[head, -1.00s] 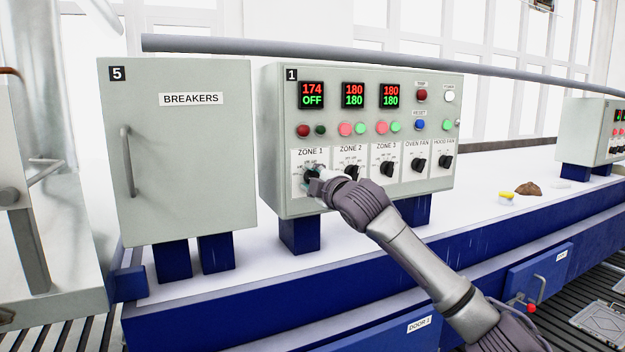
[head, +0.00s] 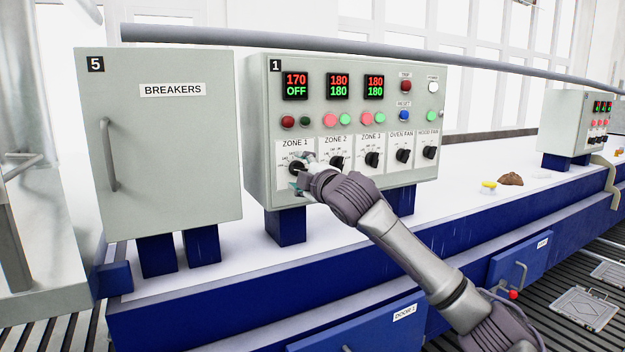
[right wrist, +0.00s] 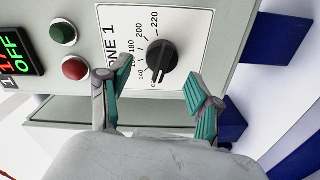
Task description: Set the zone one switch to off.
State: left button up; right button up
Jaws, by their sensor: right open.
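The zone one switch (head: 296,168) is a black knob on a white scale plate at the lower left of control box 1. In the right wrist view the knob (right wrist: 162,56) shows whole, its bar lying toward the bottom end of the scale. The zone one display (head: 295,86) reads 170 in red over OFF in green. My right gripper (head: 301,173) is open in front of the knob. In the right wrist view its teal-padded fingers (right wrist: 160,88) stand apart on either side below the knob, with nothing between them. My left gripper is out of view.
Zone two (head: 336,163) and zone three knobs sit close to the right on the same panel. Red and green buttons (head: 288,121) are just above. The breakers cabinet (head: 165,150) stands at left. A pipe (head: 330,53) runs behind the boxes.

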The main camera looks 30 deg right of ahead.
jog(key=s, duration=1)
jog(key=shift+s, duration=0.15)
